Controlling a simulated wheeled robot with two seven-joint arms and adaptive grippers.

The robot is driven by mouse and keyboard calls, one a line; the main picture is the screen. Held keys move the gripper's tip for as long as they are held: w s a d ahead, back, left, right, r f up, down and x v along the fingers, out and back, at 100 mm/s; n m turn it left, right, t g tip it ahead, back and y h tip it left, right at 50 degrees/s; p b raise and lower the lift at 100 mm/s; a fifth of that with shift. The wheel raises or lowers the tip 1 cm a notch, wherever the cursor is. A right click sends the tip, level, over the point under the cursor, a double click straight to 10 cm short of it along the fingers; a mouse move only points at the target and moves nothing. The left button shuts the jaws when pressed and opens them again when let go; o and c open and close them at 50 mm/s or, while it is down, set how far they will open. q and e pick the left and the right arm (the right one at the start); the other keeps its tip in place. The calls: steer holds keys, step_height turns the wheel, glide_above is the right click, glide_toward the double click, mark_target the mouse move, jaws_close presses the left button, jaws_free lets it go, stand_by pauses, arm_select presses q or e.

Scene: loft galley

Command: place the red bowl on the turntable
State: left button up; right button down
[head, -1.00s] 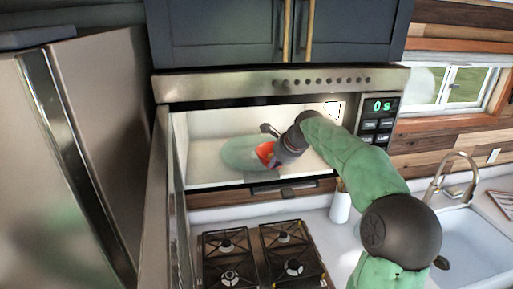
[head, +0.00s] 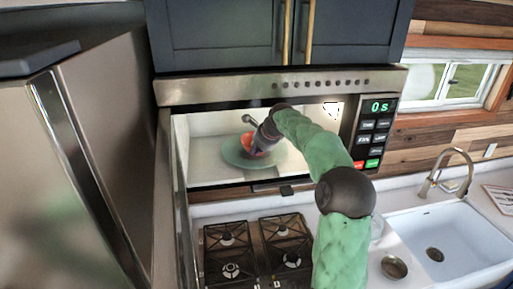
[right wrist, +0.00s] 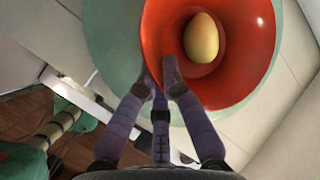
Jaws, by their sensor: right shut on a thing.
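The red bowl (head: 247,142) is inside the open microwave, over the pale green round turntable (head: 231,155). In the right wrist view the bowl (right wrist: 238,72) has its opening towards the camera, and a yellow egg-shaped thing (right wrist: 201,40) lies in it. My right gripper (head: 259,146) is shut on the bowl's near rim; its fingers (right wrist: 158,78) show at the rim in the right wrist view. The bowl looks tilted in the head view. I cannot tell whether its base touches the turntable. My left gripper is not in view.
The microwave (head: 230,92) has its door (head: 182,200) swung open at the left, beside the steel fridge (head: 60,170). Its side walls and ceiling leave limited room around my arm. A gas hob (head: 258,248) lies below, and a sink (head: 450,240) is at right.

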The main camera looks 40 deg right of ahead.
steer(key=shift+s+r, duration=0.15)
steer(key=c, duration=1.4)
jaws_free()
steer(key=shift+f, duration=0.2)
steer(key=shift+r, duration=0.1)
steer(key=b+v, duration=0.1)
steer(key=v, duration=0.3)
steer(key=shift+r, duration=0.25)
steer(key=s+a+b, duration=0.1)
steer(key=s+b, duration=0.3)
steer(key=s, duration=0.8)
steer(key=shift+s+a+r+b, duration=0.15)
steer(key=shift+s+r+b, duration=0.05)
steer(key=shift+b, duration=0.1)
